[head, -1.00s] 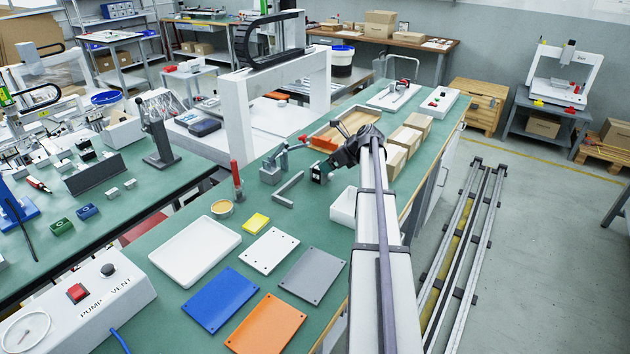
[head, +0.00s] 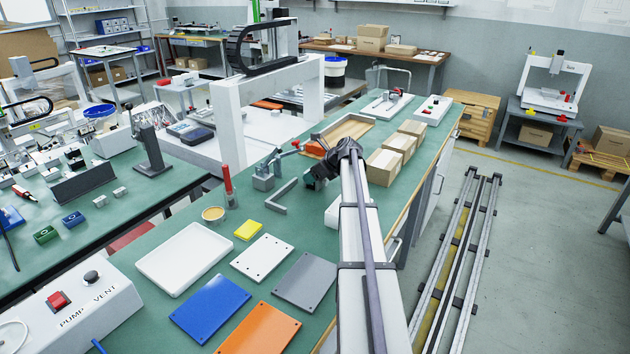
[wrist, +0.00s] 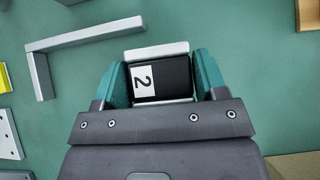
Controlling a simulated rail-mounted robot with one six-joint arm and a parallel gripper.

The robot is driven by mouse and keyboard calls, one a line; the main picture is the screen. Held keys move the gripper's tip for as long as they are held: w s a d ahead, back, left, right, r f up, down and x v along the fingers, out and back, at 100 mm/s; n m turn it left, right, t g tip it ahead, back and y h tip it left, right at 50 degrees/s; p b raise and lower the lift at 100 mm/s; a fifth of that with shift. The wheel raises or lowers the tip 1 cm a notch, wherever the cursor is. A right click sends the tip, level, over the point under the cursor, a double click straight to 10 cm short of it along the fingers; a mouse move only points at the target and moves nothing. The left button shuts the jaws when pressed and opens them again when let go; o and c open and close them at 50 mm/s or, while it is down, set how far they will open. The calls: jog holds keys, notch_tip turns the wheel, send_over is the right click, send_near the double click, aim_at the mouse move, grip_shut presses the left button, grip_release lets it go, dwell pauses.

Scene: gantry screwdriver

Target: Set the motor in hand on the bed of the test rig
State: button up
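My gripper (wrist: 160,68) has teal fingers on both sides of the motor (wrist: 175,78), a dark block with pale ends and a white label reading 2. The fingers are shut on it, above the green bench. In the head view my gripper (head: 311,181) is near the grey L-shaped bracket (head: 283,195), and the motor is mostly hidden by the wrist. A pale plate with a metal fixture (head: 388,104) at the bench's far end may be the test rig; I cannot tell for sure.
The L-shaped bracket (wrist: 85,40) lies beside the motor in the wrist view. A red-handled clamp (head: 268,172), a wooden tray (head: 367,124) and cardboard boxes (head: 384,166) are around my wrist. Coloured plates (head: 210,307) and a white tray (head: 184,258) lie nearer.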

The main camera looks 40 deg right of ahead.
jog(key=shift+r, duration=0.1)
jog(key=c, duration=1.1)
